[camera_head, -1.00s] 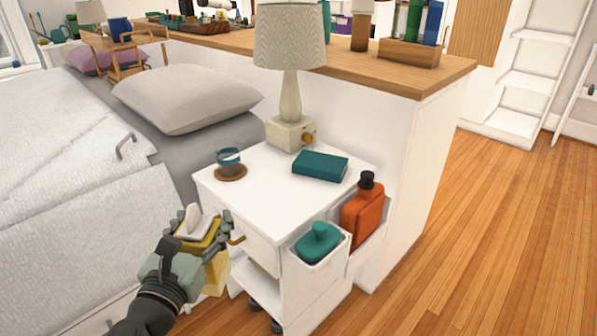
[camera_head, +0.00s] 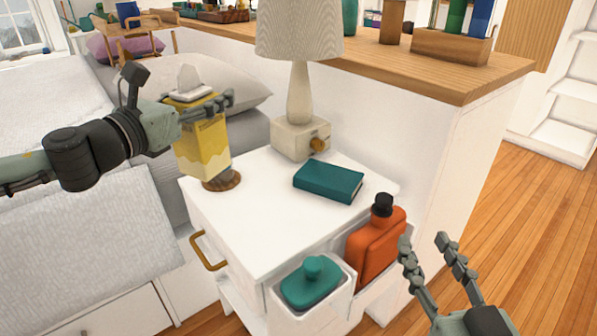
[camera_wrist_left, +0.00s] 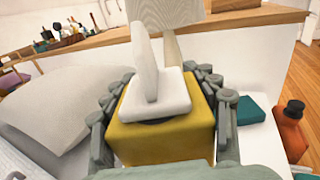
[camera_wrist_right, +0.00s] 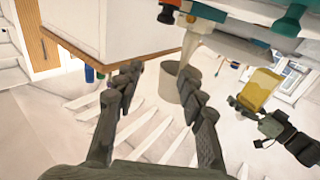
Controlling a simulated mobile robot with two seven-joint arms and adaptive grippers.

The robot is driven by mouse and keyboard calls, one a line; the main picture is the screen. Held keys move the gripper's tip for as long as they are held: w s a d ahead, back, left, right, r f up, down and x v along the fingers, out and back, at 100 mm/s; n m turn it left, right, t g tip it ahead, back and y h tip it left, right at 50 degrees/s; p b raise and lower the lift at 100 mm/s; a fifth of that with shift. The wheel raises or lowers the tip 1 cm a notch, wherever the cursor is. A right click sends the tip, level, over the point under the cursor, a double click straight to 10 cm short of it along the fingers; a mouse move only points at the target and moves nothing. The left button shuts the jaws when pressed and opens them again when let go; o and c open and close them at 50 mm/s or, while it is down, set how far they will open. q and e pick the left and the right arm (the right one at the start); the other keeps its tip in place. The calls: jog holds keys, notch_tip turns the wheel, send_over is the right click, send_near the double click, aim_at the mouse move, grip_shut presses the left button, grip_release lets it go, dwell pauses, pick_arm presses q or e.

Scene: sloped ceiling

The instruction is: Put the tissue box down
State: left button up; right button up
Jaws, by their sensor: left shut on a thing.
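The yellow tissue box (camera_head: 203,150) has a white top with a tissue sticking up. My left gripper (camera_head: 205,105) is shut on the tissue box and holds it upright at the left side of the white nightstand (camera_head: 262,222). In the left wrist view the fingers flank the tissue box (camera_wrist_left: 165,135) on both sides. The box hides the cup seen earlier; part of the round brown coaster (camera_head: 222,182) shows below it. I cannot tell how far above the top it is. My right gripper (camera_head: 432,255) is open and empty, right of the nightstand.
A teal book (camera_head: 328,182) lies on the nightstand, with a lamp (camera_head: 298,100) behind it. Side bins hold a teal bottle (camera_head: 312,284) and an orange bottle (camera_head: 377,240). The nightstand's front middle is clear. A bed with a grey pillow (camera_head: 247,84) lies to the left.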

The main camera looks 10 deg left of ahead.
notch_tip(320, 180, down, 4)
jog(key=d+g+h, duration=0.1)
jog(key=d+g, duration=0.1)
pick_arm(q)
jog(key=w+d+f+b, duration=0.1)
jog(key=d+f, duration=1)
jog(key=shift+d, duration=0.35)
pick_arm(e)
jog(key=a+r+t+y, duration=0.1)
jog(key=a+r+t, duration=0.1)
jog(key=r, duration=0.3)
jog(key=s+a+r+t+y, duration=0.1)
jog(key=r+t, duration=0.2)
jog(key=r, duration=0.2)
jog(key=shift+s+a+r+y, duration=0.25)
jog(key=shift+a+y, duration=0.15)
pick_arm(q)
jog(key=shift+f, duration=0.15)
jog(key=o, duration=1.7)
jog(key=shift+o, duration=0.2)
pick_arm(e)
jog(key=shift+r, duration=0.1)
